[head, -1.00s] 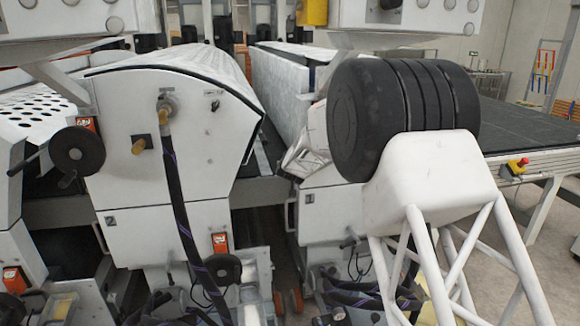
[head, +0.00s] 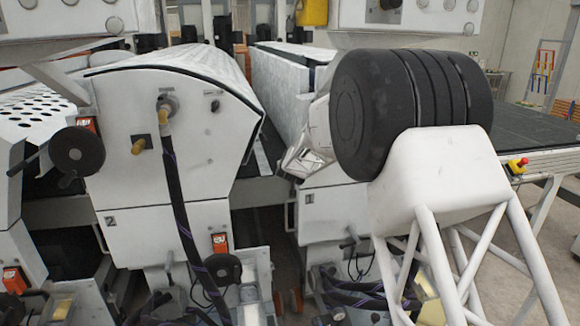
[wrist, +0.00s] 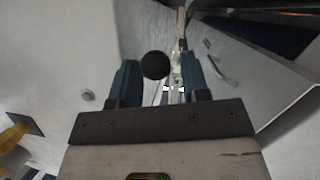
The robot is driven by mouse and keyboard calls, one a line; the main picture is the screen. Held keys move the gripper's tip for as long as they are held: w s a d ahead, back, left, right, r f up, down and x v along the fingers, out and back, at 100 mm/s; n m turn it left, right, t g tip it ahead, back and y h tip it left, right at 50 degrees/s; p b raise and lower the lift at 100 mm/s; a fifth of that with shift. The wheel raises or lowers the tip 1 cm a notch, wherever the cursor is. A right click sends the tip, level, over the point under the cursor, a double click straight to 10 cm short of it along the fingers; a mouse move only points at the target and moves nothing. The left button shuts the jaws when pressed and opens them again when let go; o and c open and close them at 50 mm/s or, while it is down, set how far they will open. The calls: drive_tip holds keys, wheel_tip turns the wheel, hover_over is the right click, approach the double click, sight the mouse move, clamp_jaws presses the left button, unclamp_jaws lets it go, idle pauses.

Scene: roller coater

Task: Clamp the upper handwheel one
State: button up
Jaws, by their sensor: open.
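In the wrist view, my gripper (wrist: 160,88) is open, with two blue fingers apart. A round black knob or wheel end (wrist: 155,65) shows between the fingertips, seen end-on; I cannot tell whether it is part of upper handwheel one or whether the fingers touch it. In the head view, my arm covers most of the upper front of the machine marked 1 (head: 330,210), and no upper handwheel shows there. My white gripper body (head: 310,145) is partly seen left of my black arm link; its fingertips cannot be made out.
The machine marked 2 (head: 165,150) stands to the left, with a hose down its front. A black handwheel (head: 76,151) is at its upper left and another (head: 222,270) lower down. A yellow fitting (wrist: 14,137) shows at the wrist view's left edge.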

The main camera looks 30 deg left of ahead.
drive_tip(key=v, duration=0.6)
idle(0.3)
idle(0.4)
wheel_tip(320, 180, down, 6)
drive_tip(key=d+n+t+y, duration=0.1)
drive_tip(key=t+y, duration=0.4)
drive_tip(key=y, duration=0.2)
drive_tip(key=shift+n+y, duration=0.3)
drive_tip(key=shift+w, duration=0.2)
drive_tip(key=shift+x, duration=3.8)
clamp_jaws()
